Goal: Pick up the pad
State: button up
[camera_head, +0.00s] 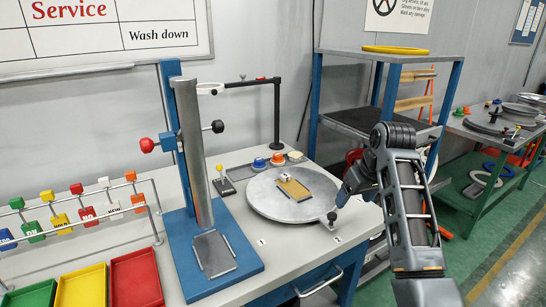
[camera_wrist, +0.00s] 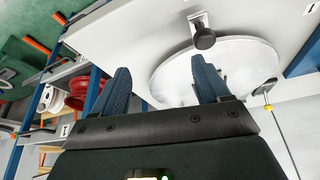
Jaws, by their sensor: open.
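What looks like the pad, a flat tan rectangular piece with yellow edges (camera_head: 293,189), lies on a round grey plate (camera_head: 265,204) on the bench. In the wrist view the round plate (camera_wrist: 258,62) is seen beyond my fingers, and I cannot make out the pad there; a finger covers part of the plate. My gripper (camera_wrist: 160,72) is open, with nothing visible between its two blue-grey fingers. In the head view my arm stands to the right of the plate, apart from the pad.
A dark knob on a bracket (camera_wrist: 204,38) stands at the plate's edge. A blue press with a grey column (camera_head: 192,150) stands left of the plate. Colored cups (camera_head: 277,159) and a black stand (camera_head: 277,115) are behind it. A blue shelf (camera_head: 315,105) is behind my arm.

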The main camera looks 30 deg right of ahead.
aim_at(278, 160)
jog(key=i, duration=1.3)
